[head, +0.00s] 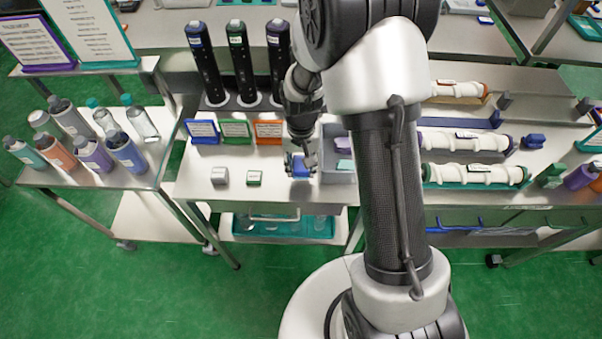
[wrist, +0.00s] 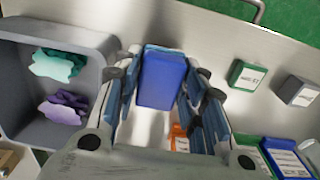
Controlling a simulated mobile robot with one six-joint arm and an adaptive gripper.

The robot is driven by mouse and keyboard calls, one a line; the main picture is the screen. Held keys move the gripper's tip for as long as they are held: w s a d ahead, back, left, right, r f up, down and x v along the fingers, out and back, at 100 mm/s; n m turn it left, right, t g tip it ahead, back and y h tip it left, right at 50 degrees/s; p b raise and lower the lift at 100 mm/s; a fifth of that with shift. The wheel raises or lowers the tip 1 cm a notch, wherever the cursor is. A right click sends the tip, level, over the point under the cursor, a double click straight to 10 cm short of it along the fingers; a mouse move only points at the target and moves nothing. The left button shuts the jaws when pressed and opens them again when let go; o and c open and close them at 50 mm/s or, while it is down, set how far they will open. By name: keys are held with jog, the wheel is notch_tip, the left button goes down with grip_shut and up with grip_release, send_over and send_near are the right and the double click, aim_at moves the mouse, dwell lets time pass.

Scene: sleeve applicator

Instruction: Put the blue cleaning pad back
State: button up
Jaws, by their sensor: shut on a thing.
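The blue cleaning pad (wrist: 162,82) is a blue block between the two fingers of my gripper (wrist: 160,88) in the wrist view. My gripper is shut on it. In the head view the blue pad (head: 300,168) shows at the tip of my gripper (head: 302,160), over the front part of the bench, just left of the grey bin. I cannot tell whether the pad touches the bench top. A grey block (head: 219,176) and a green-topped block (head: 254,178) with labels sit in a row to its left on the bench.
The grey bin (wrist: 97,50) holds a teal cloth (wrist: 58,65) and a purple cloth (wrist: 64,107). A cart with several bottles (head: 92,155) stands at left.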

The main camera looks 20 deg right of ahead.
aim_at(301, 173)
jog(key=shift+f+b, duration=0.5)
jog(key=shift+f, duration=1.5)
jog(key=shift+f, duration=0.2)
jog(key=o, duration=0.7)
jog(key=shift+o, duration=0.2)
jog(key=shift+r, duration=0.1)
